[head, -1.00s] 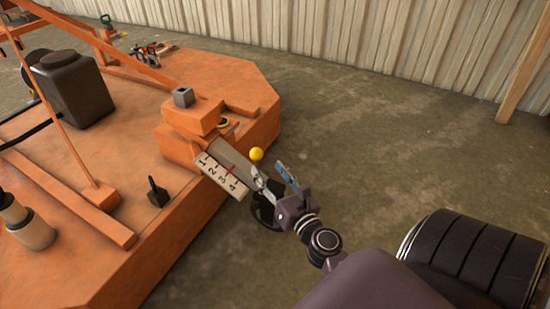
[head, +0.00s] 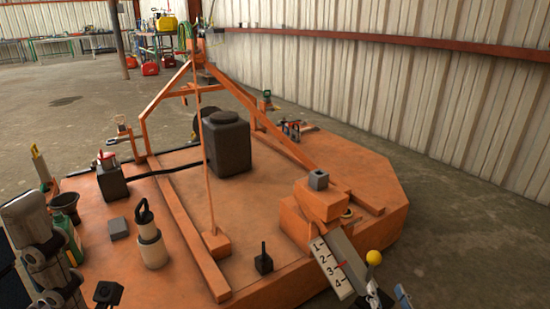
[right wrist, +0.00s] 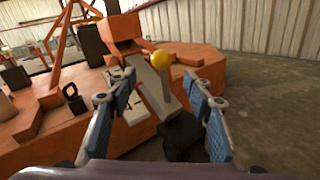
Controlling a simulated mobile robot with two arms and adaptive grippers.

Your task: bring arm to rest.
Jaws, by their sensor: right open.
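My right gripper (head: 388,298) shows only in part at the bottom right of the head view. In the right wrist view its two blue-padded fingers (right wrist: 163,95) are spread apart with nothing held between them. A lever with a yellow knob (head: 374,257) stands beside a numbered scale plate (head: 332,268) on the orange machine. In the right wrist view the yellow knob (right wrist: 161,60) shows between and beyond the fingertips. I cannot tell whether the fingers touch the lever.
The orange machine deck (head: 385,205) fills the middle, with a black tank (head: 229,145), frame bars and a cream-coloured cylinder (head: 152,250). A funnel (head: 65,207) and other items stand at left. A corrugated wall (head: 400,90) is behind. Bare floor lies to the right.

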